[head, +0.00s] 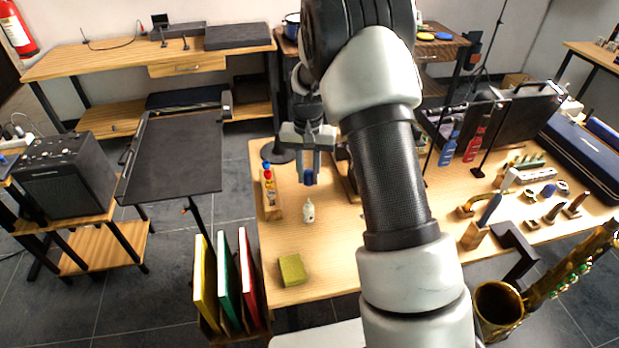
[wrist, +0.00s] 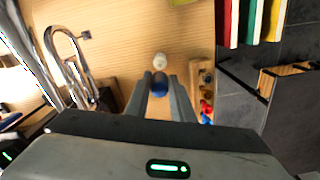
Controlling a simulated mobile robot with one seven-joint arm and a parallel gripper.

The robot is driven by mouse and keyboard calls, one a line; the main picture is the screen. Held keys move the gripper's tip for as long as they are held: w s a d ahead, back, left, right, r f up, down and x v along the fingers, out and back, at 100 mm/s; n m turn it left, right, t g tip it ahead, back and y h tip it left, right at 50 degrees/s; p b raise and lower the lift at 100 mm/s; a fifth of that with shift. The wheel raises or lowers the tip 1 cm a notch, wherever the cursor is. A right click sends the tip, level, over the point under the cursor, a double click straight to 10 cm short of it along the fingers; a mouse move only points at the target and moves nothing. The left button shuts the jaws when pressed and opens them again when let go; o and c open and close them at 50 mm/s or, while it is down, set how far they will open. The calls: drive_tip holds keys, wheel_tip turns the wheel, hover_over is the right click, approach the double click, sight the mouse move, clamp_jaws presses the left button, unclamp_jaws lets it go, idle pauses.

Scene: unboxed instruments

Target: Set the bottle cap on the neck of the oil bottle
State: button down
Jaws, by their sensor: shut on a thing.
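My gripper (head: 309,178) is over the near left part of the wooden table, fingers pointing down. It is shut on the blue bottle cap (head: 309,177), which also shows between the fingertips in the wrist view (wrist: 159,85). The oil bottle (head: 309,211) is a small whitish bottle on the tabletop. In the head view it shows just below the gripper. In the wrist view the bottle (wrist: 159,60) appears just beyond the cap, with a narrow strip of wood between them. The cap appears held above the table, apart from the bottle. The height gap is hard to judge.
A wooden rack (head: 273,208) with small coloured bottles stands left of the oil bottle. A yellow-green block (head: 292,270) lies nearer the front edge. Coloured folders (head: 226,280) stand beyond the table's left edge.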

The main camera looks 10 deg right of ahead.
drive_tip(key=b, duration=0.3)
hover_over(308, 205)
drive_tip(key=shift+f, duration=2.05)
drive_tip(key=shift+d+f+b, duration=0.1)
drive_tip(key=shift+f+b, duration=0.1)
drive_tip(key=shift+b, duration=0.1)
drive_tip(key=shift+r+b, duration=0.1)
drive_tip(key=shift+b, duration=0.55)
drive_tip(key=shift+f+b, duration=1.45)
drive_tip(key=shift+f, duration=0.9)
drive_tip(key=shift+f+b, duration=0.3)
drive_tip(key=shift+f, duration=0.2)
drive_tip(key=c, duration=1.5)
unclamp_jaws()
drive_tip(key=shift+o, duration=0.2)
drive_tip(key=shift+r, duration=0.15)
